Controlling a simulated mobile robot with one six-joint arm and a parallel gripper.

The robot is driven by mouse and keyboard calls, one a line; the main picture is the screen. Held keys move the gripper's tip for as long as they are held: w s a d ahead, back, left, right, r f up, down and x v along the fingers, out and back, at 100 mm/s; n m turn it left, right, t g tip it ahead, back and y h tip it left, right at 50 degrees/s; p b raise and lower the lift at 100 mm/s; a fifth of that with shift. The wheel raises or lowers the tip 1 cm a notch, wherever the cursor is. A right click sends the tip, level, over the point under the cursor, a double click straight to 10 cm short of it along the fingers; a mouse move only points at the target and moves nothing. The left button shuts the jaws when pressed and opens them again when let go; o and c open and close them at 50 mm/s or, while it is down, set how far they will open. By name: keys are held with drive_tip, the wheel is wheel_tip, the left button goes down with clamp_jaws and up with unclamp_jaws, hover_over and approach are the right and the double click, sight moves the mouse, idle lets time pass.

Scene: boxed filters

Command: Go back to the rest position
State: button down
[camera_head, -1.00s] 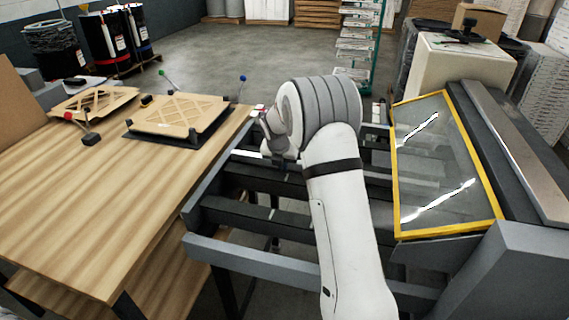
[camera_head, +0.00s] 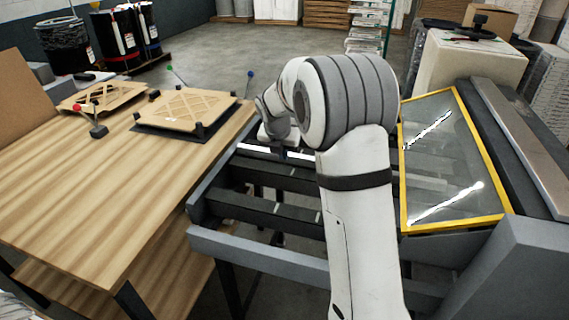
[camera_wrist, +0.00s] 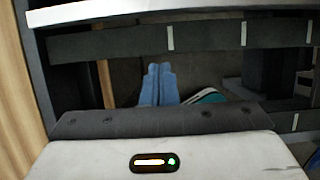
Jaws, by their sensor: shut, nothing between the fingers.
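My gripper (camera_wrist: 158,84) shows in the wrist view as two blue fingers side by side, shut with nothing between them. It points down over the dark rails of the conveyor frame (camera_wrist: 100,44). In the head view my white and grey arm stands over the grey conveyor frame (camera_head: 262,246), between the wooden table (camera_head: 120,190) and the yellow-framed glass panel (camera_head: 452,160). The gripper itself is mostly hidden behind my arm there.
A tan filter frame (camera_head: 186,108) lies on a dark fixture on the table. Another tan frame (camera_head: 102,95) lies at its left. A beige box-shaped cabinet (camera_head: 470,65) stands behind the glass panel. Open floor (camera_head: 230,55) lies beyond the table.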

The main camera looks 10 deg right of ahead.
drive_tip(key=s+r+m+y, duration=0.1)
drive_tip(key=s+r+m, duration=0.4)
drive_tip(key=s+m, duration=0.4)
drive_tip(key=s+r+m, duration=0.4)
drive_tip(key=s+m, duration=0.2)
drive_tip(key=s, duration=0.5)
drive_tip(key=s+f+m+y, duration=0.1)
drive_tip(key=s+f+m, duration=0.1)
drive_tip(key=s+m, duration=1.3)
drive_tip(key=shift+s+f+b, duration=0.2)
drive_tip(key=shift+s+b, duration=0.1)
drive_tip(key=shift+s, duration=0.95)
drive_tip(key=c, duration=2.1)
unclamp_jaws()
